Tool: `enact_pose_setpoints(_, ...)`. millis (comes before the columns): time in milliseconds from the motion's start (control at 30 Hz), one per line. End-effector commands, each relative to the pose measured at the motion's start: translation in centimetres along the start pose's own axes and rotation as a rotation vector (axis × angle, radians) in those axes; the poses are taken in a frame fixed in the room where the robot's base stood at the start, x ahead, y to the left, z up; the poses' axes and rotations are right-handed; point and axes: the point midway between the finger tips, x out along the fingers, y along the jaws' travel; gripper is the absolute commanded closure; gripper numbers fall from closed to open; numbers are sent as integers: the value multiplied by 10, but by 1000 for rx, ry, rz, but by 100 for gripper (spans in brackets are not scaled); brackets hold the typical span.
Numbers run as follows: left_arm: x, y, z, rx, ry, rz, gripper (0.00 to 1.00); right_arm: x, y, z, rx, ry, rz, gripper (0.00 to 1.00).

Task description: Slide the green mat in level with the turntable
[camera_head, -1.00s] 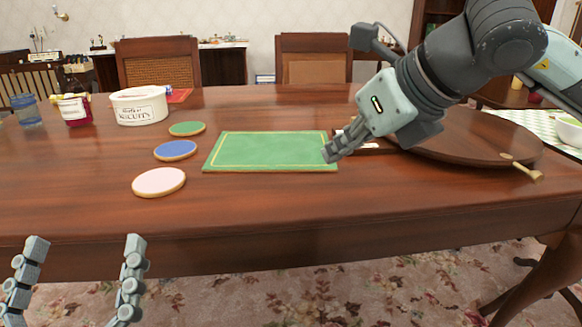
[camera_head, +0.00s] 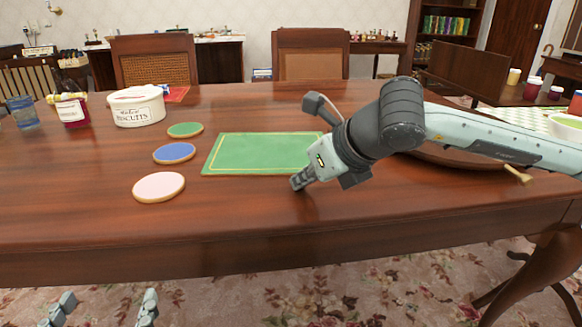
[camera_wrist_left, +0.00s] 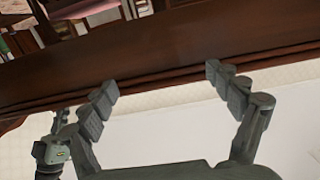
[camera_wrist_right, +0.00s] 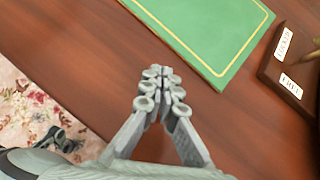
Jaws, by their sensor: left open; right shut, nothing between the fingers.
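The green mat (camera_head: 258,153) lies flat on the table, a rectangle with a thin gold border line. It also shows in the right wrist view (camera_wrist_right: 205,30). The turntable (camera_head: 460,158) is a round dark wooden board to the right, mostly hidden behind my right arm. My right gripper (camera_head: 299,182) is shut and empty, just off the mat's near right corner. In the right wrist view its fingertips (camera_wrist_right: 160,72) are over bare wood, apart from the mat's near edge. My left gripper (camera_head: 105,305) is open and empty, low in front of the table's front edge.
Pink (camera_head: 158,187), blue (camera_head: 174,153) and green (camera_head: 185,130) round coasters lie left of the mat. A biscuit tin (camera_head: 137,107), a red jar (camera_head: 72,110) and a blue glass (camera_head: 23,112) stand further left. A dark labelled wooden piece (camera_wrist_right: 295,70) lies right of the mat. The near tabletop is clear.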

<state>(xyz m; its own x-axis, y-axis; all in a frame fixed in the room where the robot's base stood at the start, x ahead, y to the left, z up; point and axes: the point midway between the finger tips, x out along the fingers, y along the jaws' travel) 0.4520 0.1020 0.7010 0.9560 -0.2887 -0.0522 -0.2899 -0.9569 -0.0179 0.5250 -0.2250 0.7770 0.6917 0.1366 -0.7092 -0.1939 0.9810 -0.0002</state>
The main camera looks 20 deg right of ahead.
Motion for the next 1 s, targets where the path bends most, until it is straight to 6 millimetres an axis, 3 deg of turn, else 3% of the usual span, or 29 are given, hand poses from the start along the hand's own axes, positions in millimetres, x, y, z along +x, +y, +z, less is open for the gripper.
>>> enact_pose_setpoints(100,-2,-9,18,13,-95,-18,10,11,0,17,2,-3,1,100)
enact_pose_setpoints(300,-5,-17,34,22,-171,-33,10,22,-1,27,2,-1,0,100)
enact_pose_setpoints(733,-6,-18,37,23,-180,-35,10,25,0,28,1,-2,0,100)
enact_pose_setpoints(867,-2,-8,20,11,-89,-15,10,30,0,31,2,-4,0,100)
enact_pose_setpoints(1000,0,8,-14,-13,79,15,10,37,0,38,1,-4,-1,100)
